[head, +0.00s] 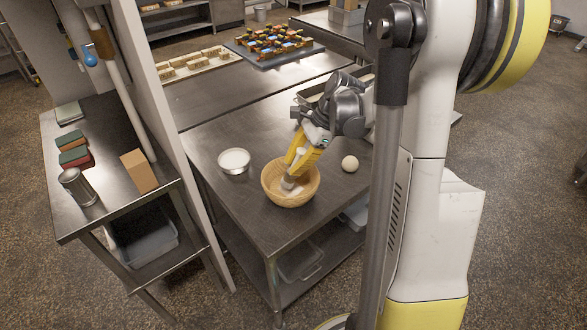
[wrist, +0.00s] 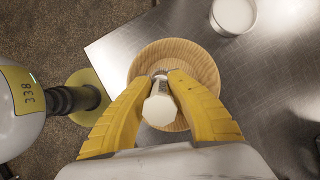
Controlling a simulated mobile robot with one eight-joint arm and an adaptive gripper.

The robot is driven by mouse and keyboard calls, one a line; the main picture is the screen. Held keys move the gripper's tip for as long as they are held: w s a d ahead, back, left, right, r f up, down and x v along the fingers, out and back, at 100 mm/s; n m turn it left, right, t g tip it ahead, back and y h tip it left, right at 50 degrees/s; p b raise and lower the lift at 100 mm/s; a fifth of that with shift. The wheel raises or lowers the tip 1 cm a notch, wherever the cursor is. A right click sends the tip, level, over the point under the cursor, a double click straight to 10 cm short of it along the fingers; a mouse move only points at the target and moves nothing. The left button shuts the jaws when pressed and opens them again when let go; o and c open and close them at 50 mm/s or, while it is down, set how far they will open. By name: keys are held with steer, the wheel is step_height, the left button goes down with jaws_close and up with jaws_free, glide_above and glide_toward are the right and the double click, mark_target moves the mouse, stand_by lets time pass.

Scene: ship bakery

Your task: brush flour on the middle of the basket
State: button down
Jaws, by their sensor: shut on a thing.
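The round tan basket (head: 274,196) stands on the steel table, and it also shows below my gripper in the wrist view (wrist: 203,64). My yellow-fingered gripper (head: 296,168) reaches down into the basket, shut on a brush (head: 289,183). The brush has a pale handle end, which faces the camera between the fingers in the wrist view (wrist: 159,110). Its lower end is inside the basket, near the middle; I cannot tell whether it touches the bottom. A bowl of white flour (head: 234,159) stands just left of the basket and shows at the top right of the wrist view (wrist: 233,14).
A white ball (head: 350,163), perhaps dough, lies right of the basket. A post and a side table with a metal shaker (head: 78,187), a cardboard-coloured box (head: 139,171) and sponges (head: 74,150) stand at left. Filled trays (head: 272,45) lie at the back. The table's front is clear.

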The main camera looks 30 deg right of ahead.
steer(key=shift+r+p, duration=1.15)
steer(key=shift+r, duration=0.85)
